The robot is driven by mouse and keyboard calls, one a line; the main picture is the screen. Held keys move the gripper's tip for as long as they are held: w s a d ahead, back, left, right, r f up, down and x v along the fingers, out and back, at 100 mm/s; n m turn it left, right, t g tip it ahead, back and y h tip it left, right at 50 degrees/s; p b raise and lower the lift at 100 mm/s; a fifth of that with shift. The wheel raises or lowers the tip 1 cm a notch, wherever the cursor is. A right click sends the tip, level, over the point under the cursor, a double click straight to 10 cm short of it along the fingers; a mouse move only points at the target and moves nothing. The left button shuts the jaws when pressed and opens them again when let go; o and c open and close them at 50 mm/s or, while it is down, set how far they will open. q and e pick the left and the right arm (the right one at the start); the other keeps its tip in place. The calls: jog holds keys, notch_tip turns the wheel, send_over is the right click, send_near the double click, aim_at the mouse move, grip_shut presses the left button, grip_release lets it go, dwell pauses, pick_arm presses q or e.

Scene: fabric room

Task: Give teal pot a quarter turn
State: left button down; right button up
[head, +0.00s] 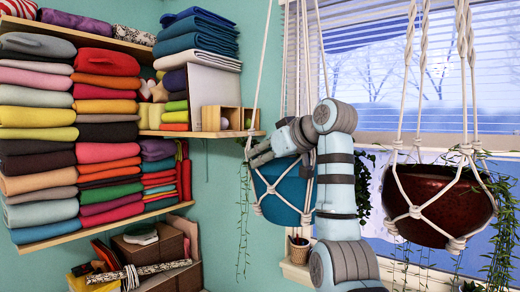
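The teal pot (290,190) hangs in a white rope holder in the middle of the head view, in front of the window's left edge. My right arm rises in front of it and hides its right part. My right gripper (258,154) points left at the pot's upper left rim, beside a hanging rope. It overlaps the rim in the picture; I cannot tell whether it touches. Its fingers are small and close together, so their opening is unclear. My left gripper is out of view.
A dark red pot (440,200) hangs in ropes at the right. Shelves of folded fabric (105,130) fill the left wall, with a small wooden box (222,119) at the near end. A small potted cactus (299,248) stands on the windowsill below. Trailing vines hang beside both pots.

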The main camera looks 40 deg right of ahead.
jog(key=shift+w, duration=0.35)
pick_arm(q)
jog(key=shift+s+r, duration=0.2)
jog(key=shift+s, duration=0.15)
pick_arm(e)
jog(key=shift+f, duration=0.15)
jog(key=shift+w, duration=0.1)
grip_shut()
